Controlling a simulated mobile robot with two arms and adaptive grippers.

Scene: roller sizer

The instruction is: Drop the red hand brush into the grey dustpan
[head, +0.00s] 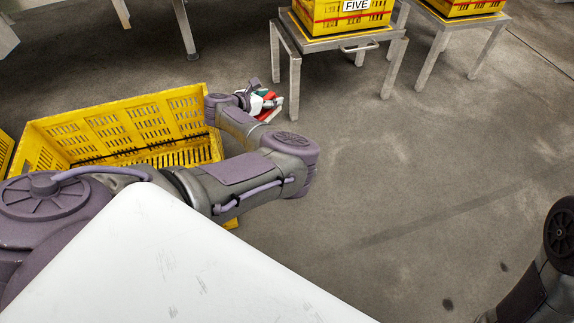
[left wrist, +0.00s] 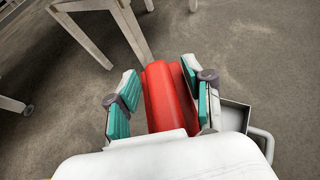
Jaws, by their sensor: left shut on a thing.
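The red hand brush (left wrist: 170,98) lies between the teal-padded fingers of my left gripper (left wrist: 160,100) in the left wrist view, and the gripper is shut on it. In the head view the left gripper (head: 261,97) is at the end of my arm, near the floor beside the yellow crate, with a bit of the red brush (head: 267,114) showing. The grey dustpan (left wrist: 236,117) shows at the lower right of the left wrist view, partly hidden by the gripper. The brush is to the left of it there; their height difference is unclear. My right gripper is out of view.
A large empty yellow crate (head: 125,127) stands on the floor left of the left gripper. A metal table (head: 318,44) bearing a yellow crate marked FIVE (head: 357,17) stands behind, with another table (head: 462,22) to its right. The floor at the middle right is clear.

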